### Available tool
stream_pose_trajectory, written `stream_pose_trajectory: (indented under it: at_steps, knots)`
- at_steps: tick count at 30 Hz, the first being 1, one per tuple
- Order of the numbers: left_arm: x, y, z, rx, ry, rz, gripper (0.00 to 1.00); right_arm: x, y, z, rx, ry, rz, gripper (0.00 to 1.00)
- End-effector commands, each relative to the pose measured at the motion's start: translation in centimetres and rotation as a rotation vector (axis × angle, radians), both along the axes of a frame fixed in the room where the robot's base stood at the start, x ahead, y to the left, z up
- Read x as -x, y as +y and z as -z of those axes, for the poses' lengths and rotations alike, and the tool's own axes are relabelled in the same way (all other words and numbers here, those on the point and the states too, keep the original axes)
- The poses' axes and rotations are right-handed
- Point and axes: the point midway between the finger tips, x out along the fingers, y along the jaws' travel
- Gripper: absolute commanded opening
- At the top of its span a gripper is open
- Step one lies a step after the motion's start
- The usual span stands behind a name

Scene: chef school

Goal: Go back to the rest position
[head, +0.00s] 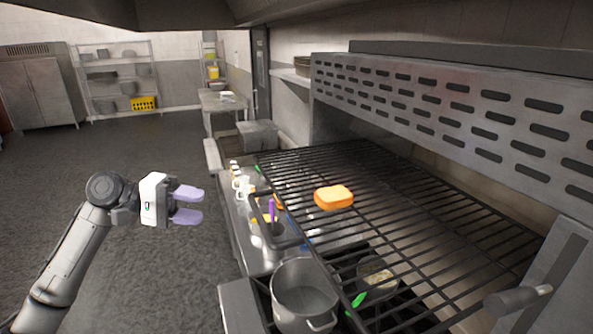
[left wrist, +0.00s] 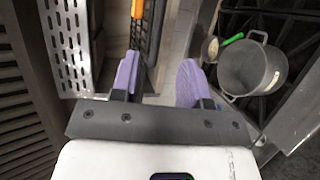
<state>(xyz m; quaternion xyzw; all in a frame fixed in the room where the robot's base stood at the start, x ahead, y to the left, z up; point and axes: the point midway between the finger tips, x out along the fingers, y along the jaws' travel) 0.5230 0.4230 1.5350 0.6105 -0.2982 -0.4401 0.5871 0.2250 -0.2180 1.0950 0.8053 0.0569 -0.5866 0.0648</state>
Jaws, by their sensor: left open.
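My left gripper (head: 188,205) is open and empty, with its purple fingers apart. In the head view it hangs over the floor to the left of the counter. In the left wrist view its two fingers (left wrist: 160,80) show with nothing between them. My right gripper is not in view. A slice of orange-brown toast (head: 334,197) lies on the black grill rack (head: 400,220), well to the right of my left gripper. An orange edge, probably the toast (left wrist: 137,8), shows at the top of the left wrist view.
A grey pot (head: 303,295) stands at the front by the rack; the left wrist view shows it too (left wrist: 252,70). A pan (head: 376,275) with a green handle sits below the rack. Small containers (head: 240,182) stand on the counter. The floor (head: 150,270) at left is clear.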

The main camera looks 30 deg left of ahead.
Motion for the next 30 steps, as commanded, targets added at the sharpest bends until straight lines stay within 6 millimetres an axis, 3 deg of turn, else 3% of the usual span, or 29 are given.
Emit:
stream_pose_trajectory:
  at_steps: [6, 11, 16, 22, 26, 30]
  knots:
    - [0.0, 0.0, 0.0, -0.014, -0.028, 0.006, 0.41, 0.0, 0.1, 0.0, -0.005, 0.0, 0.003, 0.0]
    - [0.0, 0.1, 0.6, -0.125, -0.166, 0.039, 0.41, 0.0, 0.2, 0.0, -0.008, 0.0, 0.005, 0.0]
    - [-1.4, 1.5, 3.4, -0.508, -0.336, -0.002, 0.41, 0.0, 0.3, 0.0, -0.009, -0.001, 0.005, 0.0]
    - [-2.2, 2.7, 5.0, -1.037, -0.504, -0.025, 0.41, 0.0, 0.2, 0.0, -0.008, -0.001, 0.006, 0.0]
    - [-2.8, 2.2, 5.2, -1.351, -0.607, -0.038, 0.41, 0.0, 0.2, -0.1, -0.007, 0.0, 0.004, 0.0]
    - [-2.8, 0.3, 6.6, -1.629, -0.674, -0.047, 0.41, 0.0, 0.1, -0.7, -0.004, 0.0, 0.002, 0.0]
